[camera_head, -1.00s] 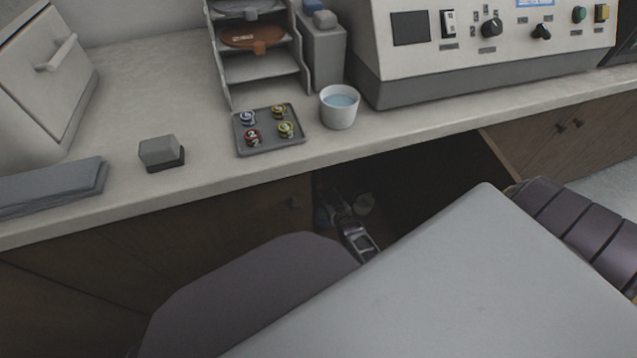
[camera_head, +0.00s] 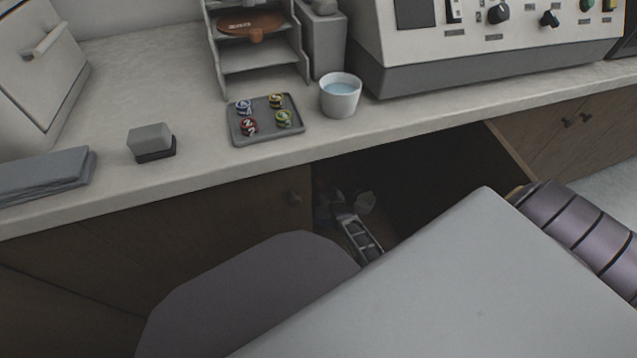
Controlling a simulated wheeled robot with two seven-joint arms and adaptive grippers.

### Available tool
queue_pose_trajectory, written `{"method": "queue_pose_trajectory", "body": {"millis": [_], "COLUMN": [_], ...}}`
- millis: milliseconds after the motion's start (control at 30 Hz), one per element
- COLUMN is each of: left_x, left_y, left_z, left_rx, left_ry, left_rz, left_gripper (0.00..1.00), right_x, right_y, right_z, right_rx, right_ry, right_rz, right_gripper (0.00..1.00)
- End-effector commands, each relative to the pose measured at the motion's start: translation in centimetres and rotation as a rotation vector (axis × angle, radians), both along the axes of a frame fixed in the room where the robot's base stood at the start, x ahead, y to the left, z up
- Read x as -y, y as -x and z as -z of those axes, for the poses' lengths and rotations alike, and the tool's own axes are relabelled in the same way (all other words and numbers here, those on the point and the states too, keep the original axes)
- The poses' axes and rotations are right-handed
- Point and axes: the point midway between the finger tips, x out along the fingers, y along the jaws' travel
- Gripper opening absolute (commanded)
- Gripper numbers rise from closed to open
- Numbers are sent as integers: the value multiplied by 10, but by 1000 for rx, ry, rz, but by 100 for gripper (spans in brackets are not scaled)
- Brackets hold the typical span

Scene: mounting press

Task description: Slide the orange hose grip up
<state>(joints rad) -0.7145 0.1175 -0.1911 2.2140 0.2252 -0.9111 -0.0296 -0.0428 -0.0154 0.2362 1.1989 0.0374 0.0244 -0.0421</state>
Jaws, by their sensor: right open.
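My right gripper (camera_head: 344,208) is inside the dark open cabinet (camera_head: 415,180) under the counter. Its metal linkage shows, and it is open, with its fingertips hard to make out in the shadow. A small pale object (camera_head: 366,201) is beside it on the right; I cannot tell what it is or whether they touch. No orange hose grip can be made out; the cabinet inside is dark and my own arm covers much of the lower view. My left gripper is not in view.
The counter edge (camera_head: 400,133) runs above the opening, with a closed door (camera_head: 240,212) to its left and an open door panel (camera_head: 512,150) to its right. On the counter are a cup of water (camera_head: 340,98), a tray (camera_head: 292,131) of small coloured pieces, and a grey block (camera_head: 150,138).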

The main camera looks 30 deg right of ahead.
Motion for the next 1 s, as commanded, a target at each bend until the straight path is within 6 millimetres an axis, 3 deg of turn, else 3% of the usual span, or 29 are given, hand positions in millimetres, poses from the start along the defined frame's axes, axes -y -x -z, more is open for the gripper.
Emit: {"method": "queue_pose_trajectory", "body": {"millis": [200, 1000], "left_x": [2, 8], "left_y": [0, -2], "left_z": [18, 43], "left_rx": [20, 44], "left_ry": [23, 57], "left_rz": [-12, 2], "left_gripper": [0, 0], "right_x": [5, 15], "right_y": [-17, -61], "right_z": [8, 27], "right_rx": [1, 0], "right_ry": [1, 0], "right_rz": [1, 0], "right_gripper": [43, 43]}}
